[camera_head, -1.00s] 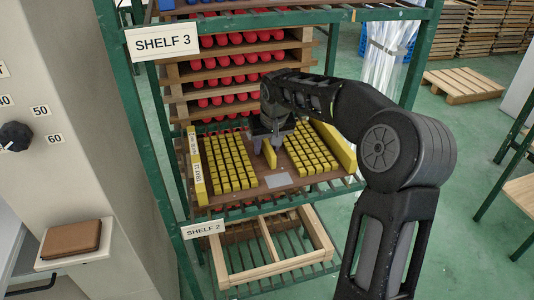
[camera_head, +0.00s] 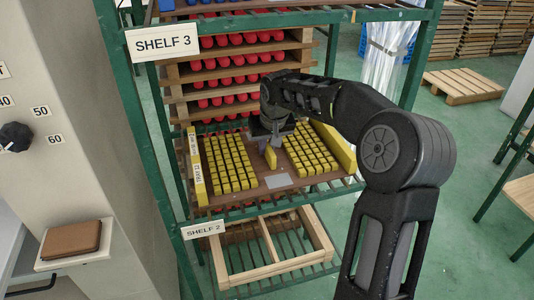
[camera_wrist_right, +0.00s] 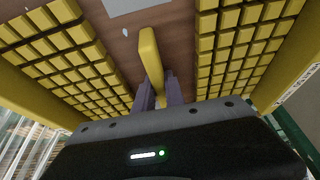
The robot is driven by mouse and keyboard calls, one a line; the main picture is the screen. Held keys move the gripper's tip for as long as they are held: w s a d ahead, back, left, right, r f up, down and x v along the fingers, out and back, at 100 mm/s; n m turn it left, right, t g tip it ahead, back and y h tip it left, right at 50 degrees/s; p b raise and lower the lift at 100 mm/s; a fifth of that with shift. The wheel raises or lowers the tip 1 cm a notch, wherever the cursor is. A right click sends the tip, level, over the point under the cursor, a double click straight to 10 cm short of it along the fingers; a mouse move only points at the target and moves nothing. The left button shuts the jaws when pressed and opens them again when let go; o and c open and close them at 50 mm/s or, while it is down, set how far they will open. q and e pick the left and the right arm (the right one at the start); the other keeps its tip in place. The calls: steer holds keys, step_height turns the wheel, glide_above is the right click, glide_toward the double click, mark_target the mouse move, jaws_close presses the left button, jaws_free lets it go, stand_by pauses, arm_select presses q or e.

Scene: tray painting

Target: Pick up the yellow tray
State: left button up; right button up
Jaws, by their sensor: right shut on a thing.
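The yellow tray (camera_head: 274,181) lies on the green rack at the level above the Shelf 2 label. It has a brown base, yellow side walls and two blocks of small yellow pieces. A yellow bar (camera_head: 271,157) stands up along its middle. My right gripper (camera_head: 271,143) reaches down over the tray's middle. In the right wrist view, its two fingers (camera_wrist_right: 158,92) are shut on the yellow bar (camera_wrist_right: 149,55), one on each side. The fingertips are partly hidden in the head view. My left gripper is not in view.
Trays of red pieces (camera_head: 225,80) are stacked right behind the yellow tray. Green rack posts (camera_head: 147,150) stand at the sides. An empty wooden frame (camera_head: 270,262) lies on the level below. A grey panel with a knob (camera_head: 15,137) is at the left.

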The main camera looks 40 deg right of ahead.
jaws_close()
stand_by(0.8)
steer(key=shift+r, duration=0.1)
steer(key=shift+r, duration=0.15)
